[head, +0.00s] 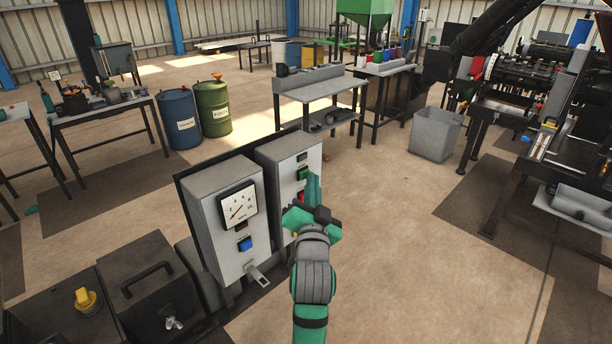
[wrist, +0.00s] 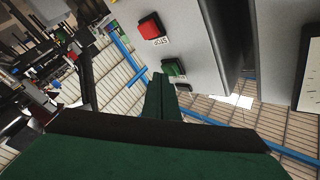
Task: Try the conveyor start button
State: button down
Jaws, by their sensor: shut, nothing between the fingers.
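A grey control box (head: 280,155) stands on a dark panel and carries a green button (head: 303,174) with a red one lower down. In the wrist view the green button (wrist: 173,68) sits on the box face, near the red button (wrist: 150,27) with a STOP label (wrist: 159,42). The label by the green button is too small to read. My gripper (head: 314,188) is in front of this box, with its fingers together and nothing held. In the wrist view its fingertips (wrist: 160,82) appear close beside the green button; I cannot tell whether they touch it.
Dark cabinets (head: 150,290) are at lower left. A workbench (head: 320,85) stands behind.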

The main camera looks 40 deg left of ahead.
jog(key=shift+d, duration=0.5)
jog(key=shift+s+d, duration=0.2)
jog(key=shift+d, duration=2.3)
